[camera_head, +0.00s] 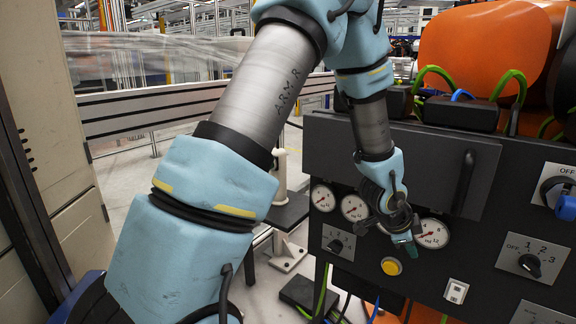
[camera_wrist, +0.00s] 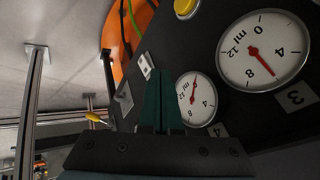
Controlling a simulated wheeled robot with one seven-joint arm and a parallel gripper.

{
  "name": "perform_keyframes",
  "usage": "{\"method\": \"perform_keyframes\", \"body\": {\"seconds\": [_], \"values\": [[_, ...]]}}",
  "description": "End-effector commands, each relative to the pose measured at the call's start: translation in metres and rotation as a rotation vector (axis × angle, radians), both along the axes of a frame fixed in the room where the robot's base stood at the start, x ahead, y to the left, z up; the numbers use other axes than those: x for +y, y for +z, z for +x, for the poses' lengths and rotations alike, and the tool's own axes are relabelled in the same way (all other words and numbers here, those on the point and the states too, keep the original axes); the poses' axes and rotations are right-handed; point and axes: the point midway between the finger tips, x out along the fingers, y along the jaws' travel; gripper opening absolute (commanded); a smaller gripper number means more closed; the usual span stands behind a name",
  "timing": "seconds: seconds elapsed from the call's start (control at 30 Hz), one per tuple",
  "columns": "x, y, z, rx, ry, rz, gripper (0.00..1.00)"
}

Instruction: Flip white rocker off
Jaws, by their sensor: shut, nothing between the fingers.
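The small white rocker switch (camera_head: 455,291) sits low on the dark panel, right of the yellow button. A small white plate that looks like the same rocker (camera_wrist: 145,66) shows in the wrist view, just left of the fingertips. Which way the rocker is tipped is too small to tell. My gripper (camera_head: 409,250) is shut and empty, in front of the gauges, up and left of the rocker and apart from it in the picture. In the wrist view the closed green fingers (camera_wrist: 160,76) point up the picture.
The yellow button (camera_head: 391,266) and round gauges (camera_head: 432,233) are close to my gripper. Rotary knobs (camera_head: 531,264) are at the panel's right, one knob (camera_head: 335,246) at its left. A black handle (camera_head: 463,182) sticks out above. Green cables hang below.

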Motion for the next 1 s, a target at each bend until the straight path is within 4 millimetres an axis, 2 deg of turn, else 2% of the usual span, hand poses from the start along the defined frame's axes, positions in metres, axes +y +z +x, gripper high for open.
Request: {"method": "perform_keyframes", "body": {"seconds": [0.03,0.07,0.1,0.17,0.23,0.3,0.4,0.5,0.6,0.73,0.8,1.0], "values": [[0.031,0.010,0.019,0.020,0.114,0.022,0.00],[0.051,0.015,0.029,0.038,0.184,0.036,0.00],[0.078,0.021,0.039,0.064,0.286,0.054,0.00],[0.120,0.030,0.051,0.107,0.441,0.077,0.00],[0.170,0.040,0.058,0.163,0.629,0.098,0.00],[0.218,0.050,0.057,0.222,0.816,0.110,0.00],[0.274,0.062,0.046,0.305,1.057,0.114,0.00],[0.319,0.072,0.029,0.385,1.269,0.108,0.00],[0.355,0.080,0.007,0.464,1.464,0.092,0.00],[0.392,0.090,-0.027,0.577,1.711,0.058,0.00],[0.392,0.109,-0.029,0.589,1.724,0.061,0.00],[0.391,0.146,-0.028,0.586,1.715,0.063,0.00]]}}
